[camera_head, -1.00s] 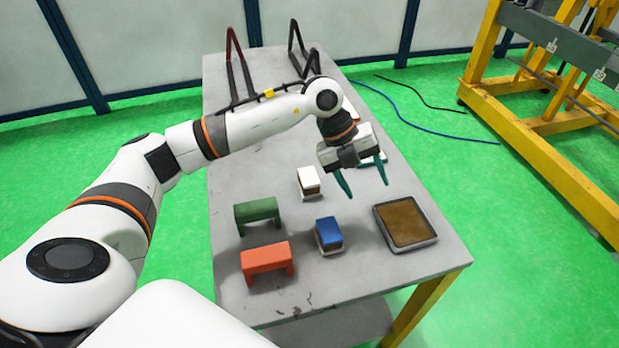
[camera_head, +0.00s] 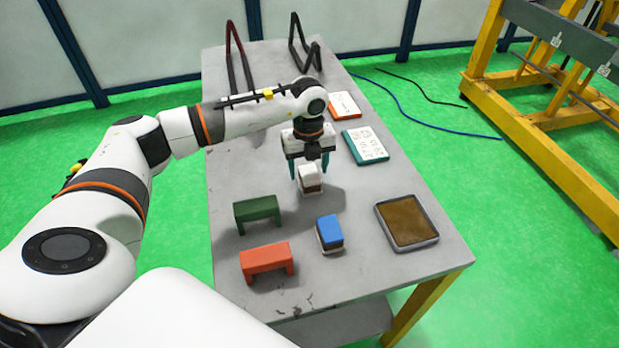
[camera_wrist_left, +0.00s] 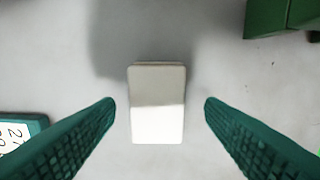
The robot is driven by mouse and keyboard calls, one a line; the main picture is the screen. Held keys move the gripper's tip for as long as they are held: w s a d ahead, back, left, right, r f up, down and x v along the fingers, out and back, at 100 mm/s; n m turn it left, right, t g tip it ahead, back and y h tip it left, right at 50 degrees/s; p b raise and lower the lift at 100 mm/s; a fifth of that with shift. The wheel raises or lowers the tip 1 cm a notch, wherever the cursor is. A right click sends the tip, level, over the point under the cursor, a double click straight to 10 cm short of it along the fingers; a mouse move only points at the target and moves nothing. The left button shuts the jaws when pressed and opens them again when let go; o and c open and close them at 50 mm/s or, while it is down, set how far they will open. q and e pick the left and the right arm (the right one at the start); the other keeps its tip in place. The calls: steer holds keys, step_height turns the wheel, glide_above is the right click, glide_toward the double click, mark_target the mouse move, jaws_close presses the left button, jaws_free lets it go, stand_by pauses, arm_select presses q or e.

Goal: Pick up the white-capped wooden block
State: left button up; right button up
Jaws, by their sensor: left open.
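The white-capped wooden block (camera_head: 310,177) stands on the grey table in the middle of the head view. In the left wrist view its white top (camera_wrist_left: 157,104) lies centred between the two green fingers. My left gripper (camera_head: 310,172) is open over the block, pointing down, with one finger on each side. In the left wrist view a gap shows between each finger and the block. My right gripper is not in view.
A blue-topped block (camera_head: 329,231), a green bridge (camera_head: 257,213) and a red bridge (camera_head: 266,259) stand nearer. A brown-filled tray (camera_head: 408,221) is at right. A teal-edged card (camera_head: 366,146) and an orange-edged card (camera_head: 344,106) lie beyond.

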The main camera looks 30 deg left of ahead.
mark_target(310, 173)
arm_select(q)
step_height(310, 173, down, 3)
steer(key=shift+w+d+f, duration=0.1)
steer(key=shift+f, duration=0.05)
steer(key=shift+c, duration=0.4)
steer(key=c, duration=0.8)
step_height(310, 173, up, 10)
steer(key=shift+b, duration=0.4)
steer(key=shift+c, duration=1.5)
steer(key=shift+o, duration=1.1)
